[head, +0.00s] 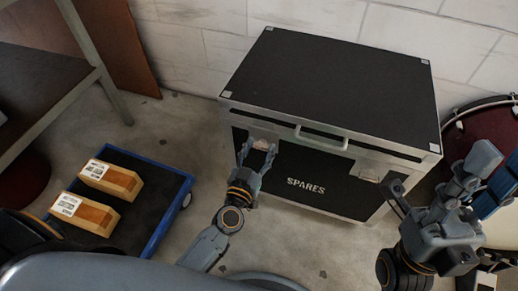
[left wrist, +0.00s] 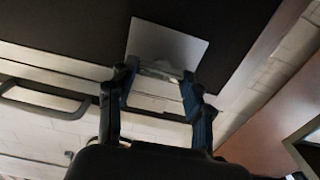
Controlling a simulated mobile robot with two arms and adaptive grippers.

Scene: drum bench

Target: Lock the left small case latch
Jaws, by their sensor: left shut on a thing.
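The black SPARES case (head: 330,85) stands closed on the floor, with silver edges and a handle on its front. My left gripper (head: 257,150) is at the left part of the case front, shut on the left small case latch (head: 262,145). In the left wrist view my left gripper (left wrist: 157,82) has its two fingers on either side of the latch's grey plate (left wrist: 167,45). The fingers partly hide the latch, so I cannot tell whether it is locked. My right gripper (head: 440,190) is at the right, apart from the case; its finger opening is unclear.
A second latch (head: 372,174) is on the right of the case front, and the handle (head: 321,137) sticks out between. A blue-edged cart (head: 160,222) with two cardboard boxes (head: 110,179) stands at left. A red drum (head: 485,130) is at right.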

